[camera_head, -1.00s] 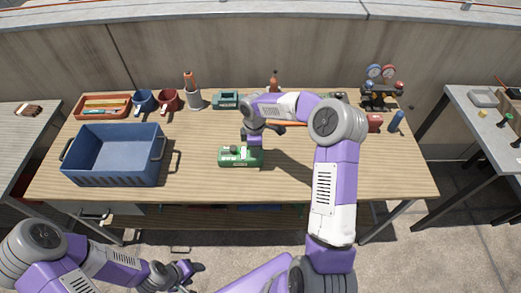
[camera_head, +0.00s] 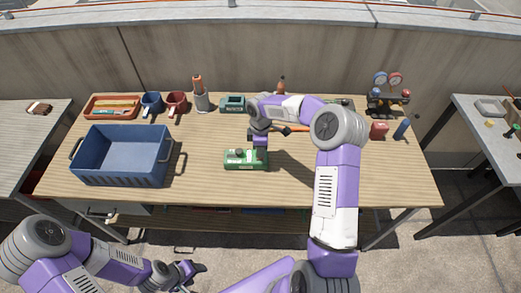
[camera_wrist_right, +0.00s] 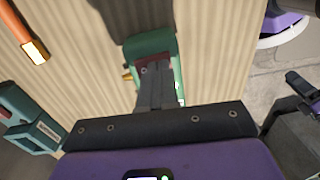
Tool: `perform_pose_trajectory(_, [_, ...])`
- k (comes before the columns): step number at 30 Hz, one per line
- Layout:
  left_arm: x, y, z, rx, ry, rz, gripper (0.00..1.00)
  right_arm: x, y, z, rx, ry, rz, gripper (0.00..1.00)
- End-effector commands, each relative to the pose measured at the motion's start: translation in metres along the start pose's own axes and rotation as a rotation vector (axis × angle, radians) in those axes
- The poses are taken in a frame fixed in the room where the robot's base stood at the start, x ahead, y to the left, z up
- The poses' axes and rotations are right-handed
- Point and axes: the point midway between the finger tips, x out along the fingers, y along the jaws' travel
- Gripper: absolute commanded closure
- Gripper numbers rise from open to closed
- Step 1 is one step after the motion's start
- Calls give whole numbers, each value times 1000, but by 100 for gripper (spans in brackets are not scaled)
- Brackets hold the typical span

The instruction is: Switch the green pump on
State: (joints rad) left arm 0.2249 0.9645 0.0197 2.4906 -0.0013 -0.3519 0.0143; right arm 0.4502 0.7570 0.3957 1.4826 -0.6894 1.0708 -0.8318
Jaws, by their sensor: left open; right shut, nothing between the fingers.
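The green pump (camera_head: 240,161) lies on the wooden workbench, near the middle of its front part. In the right wrist view, the green pump (camera_wrist_right: 148,44) is partly hidden behind my fingers. A dark red part of it shows right at the fingertips, and a brass piece sticks out at its left. My right gripper (camera_head: 259,146) is shut and empty, pointing down at the pump's right end. In the wrist view, my right gripper (camera_wrist_right: 155,72) seems at or very near the red part; contact cannot be told. My left gripper (camera_head: 198,267) is open and empty, in front of the bench.
A blue crate (camera_head: 122,176) stands left of the pump. Mugs, an orange tray (camera_head: 112,113), a teal box (camera_head: 232,103) and gauges (camera_head: 388,80) line the back. An orange-handled tool (camera_head: 294,128) lies behind the pump. Bench space right of the pump is clear.

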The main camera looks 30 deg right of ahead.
Motion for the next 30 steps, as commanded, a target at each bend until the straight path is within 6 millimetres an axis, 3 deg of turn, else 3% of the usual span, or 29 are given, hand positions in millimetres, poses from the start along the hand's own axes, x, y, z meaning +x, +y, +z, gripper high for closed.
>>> perform_pose_trajectory(8, [-32,12,1,0,0,0,44,-43,-6,-2,-2,0,3,100])
perform_pose_trajectory(18, [-40,15,2,0,0,0,44,-113,-20,-1,0,1,3,100])
perform_pose_trajectory(24, [-42,16,2,0,0,0,44,-132,-24,-1,-1,0,2,100])
perform_pose_trajectory(30, [-43,16,2,0,0,0,44,-136,-25,-1,-1,0,1,100])
